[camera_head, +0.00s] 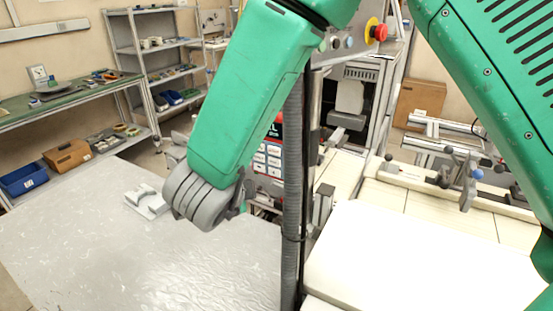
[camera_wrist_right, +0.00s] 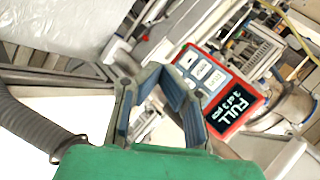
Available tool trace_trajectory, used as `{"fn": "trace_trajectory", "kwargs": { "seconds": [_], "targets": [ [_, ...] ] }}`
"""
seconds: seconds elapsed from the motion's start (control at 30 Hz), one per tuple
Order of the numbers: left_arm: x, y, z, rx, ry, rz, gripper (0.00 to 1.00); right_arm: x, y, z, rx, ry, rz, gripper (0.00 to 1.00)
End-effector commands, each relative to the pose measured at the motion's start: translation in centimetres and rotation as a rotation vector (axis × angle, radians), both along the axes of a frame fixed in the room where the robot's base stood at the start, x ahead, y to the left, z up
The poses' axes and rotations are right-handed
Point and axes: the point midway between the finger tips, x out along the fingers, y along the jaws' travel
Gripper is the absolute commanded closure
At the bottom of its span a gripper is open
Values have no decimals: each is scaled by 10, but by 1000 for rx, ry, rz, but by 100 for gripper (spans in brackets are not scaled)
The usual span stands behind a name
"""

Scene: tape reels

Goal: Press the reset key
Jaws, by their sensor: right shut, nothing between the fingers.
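The control panel (camera_head: 275,131) has a red frame and rows of white keys (camera_head: 273,161). In the head view it is partly covered by my green forearm and a grey hose. In the right wrist view the panel (camera_wrist_right: 258,103) shows a dark display reading "FULL 3 of 3 pcs" and several pale keys (camera_wrist_right: 201,69). The key labels are too small to read, so I cannot tell which is reset. My right gripper (camera_wrist_right: 163,72) is shut and empty, its tips by the panel's key end; contact cannot be told. In the head view it is mostly hidden behind my wrist. My left gripper is out of view.
A grey vertical hose (camera_head: 293,190) and post stand just right of the panel. A red emergency stop (camera_head: 377,32) sits above. A plastic-covered table (camera_head: 110,250) lies left, with a white part (camera_head: 147,201) on it. A white surface (camera_head: 410,265) lies at lower right.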

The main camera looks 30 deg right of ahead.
Motion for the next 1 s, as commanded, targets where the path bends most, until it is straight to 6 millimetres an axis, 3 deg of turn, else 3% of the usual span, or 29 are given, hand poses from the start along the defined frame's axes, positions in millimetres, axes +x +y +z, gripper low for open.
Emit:
{"fn": "trace_trajectory", "kwargs": {
  "seconds": [0.43,1.0],
  "targets": [
    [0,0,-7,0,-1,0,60,16,-59,-9,33,3,-8,100],
    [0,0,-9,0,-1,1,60,47,-100,-6,20,3,-7,100]
  ]
}}
